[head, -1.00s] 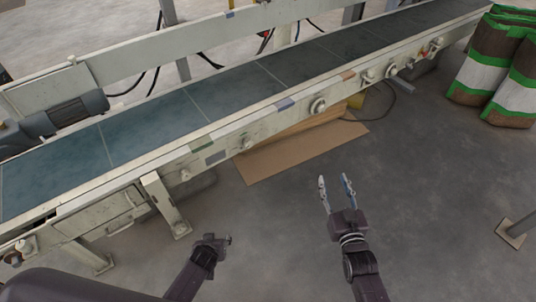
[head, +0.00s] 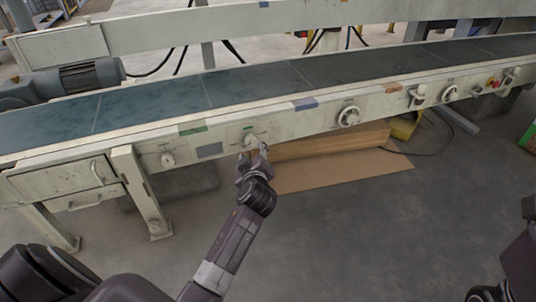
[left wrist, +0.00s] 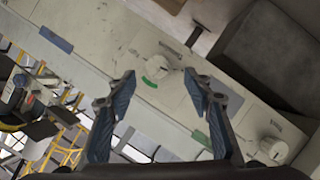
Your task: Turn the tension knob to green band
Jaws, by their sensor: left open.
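A pale round knob with a green arc beside it shows in the left wrist view (left wrist: 162,64). It is on the cream side rail of the conveyor, between a blue and a green patch. In the head view this knob (head: 250,140) is partly covered by my left gripper (head: 257,151). In the left wrist view my left gripper (left wrist: 160,78) is open, its two fingers apart and pointing towards the knob, with nothing between them. Contact with the knob cannot be made out. Dark parts of my right arm show at the right edge of the head view; its fingers do not.
A second knob (head: 168,158) is left along the rail, and a large round dial (head: 348,116) is to the right. Further right are more controls and a red button (head: 493,83). Cardboard (head: 340,175) lies on the floor below. The belt (head: 250,85) runs behind the rail.

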